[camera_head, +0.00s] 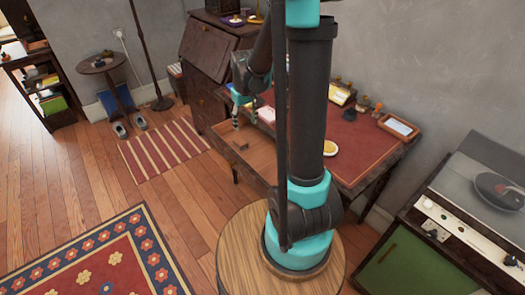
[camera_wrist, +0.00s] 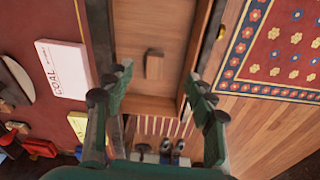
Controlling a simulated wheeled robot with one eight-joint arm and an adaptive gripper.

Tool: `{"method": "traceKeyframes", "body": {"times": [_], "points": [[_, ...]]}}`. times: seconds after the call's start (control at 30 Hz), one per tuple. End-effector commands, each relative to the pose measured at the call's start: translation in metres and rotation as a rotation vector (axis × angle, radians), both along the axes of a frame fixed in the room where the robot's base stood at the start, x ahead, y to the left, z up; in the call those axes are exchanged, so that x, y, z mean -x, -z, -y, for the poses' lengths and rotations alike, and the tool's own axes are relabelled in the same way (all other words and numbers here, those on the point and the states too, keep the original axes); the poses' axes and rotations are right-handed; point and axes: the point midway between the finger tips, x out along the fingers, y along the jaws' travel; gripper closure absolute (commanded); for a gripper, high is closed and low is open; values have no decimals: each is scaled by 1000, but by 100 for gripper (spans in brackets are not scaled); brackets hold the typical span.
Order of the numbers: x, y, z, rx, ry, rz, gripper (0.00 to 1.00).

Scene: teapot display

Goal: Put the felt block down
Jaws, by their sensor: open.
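A small brown block (camera_wrist: 153,65), which looks like the felt block, lies on the floor of an open wooden drawer (camera_wrist: 133,97). In the head view the block (camera_head: 239,143) also lies in the pulled-out drawer (camera_head: 262,162), apart from my gripper. My gripper (camera_head: 241,98) is above the drawer, pointing down. In the wrist view my gripper (camera_wrist: 160,95) has its two green-padded fingers wide apart with nothing between them. The block shows in the space beyond the fingertips.
The desk (camera_head: 355,150) has a red top. A dark bureau (camera_head: 207,65) stands behind the drawer. The striped rug (camera_head: 163,150) is clear.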

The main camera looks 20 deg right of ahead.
Motion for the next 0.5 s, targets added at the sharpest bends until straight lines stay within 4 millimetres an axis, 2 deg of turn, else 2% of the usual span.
{"method": "traceKeyframes", "body": {"times": [0.03,0.23,0.5], "points": [[17,-4,3,-3,19,17,45],[74,-13,12,-18,103,97,45],[148,-5,21,-43,211,199,45]]}}
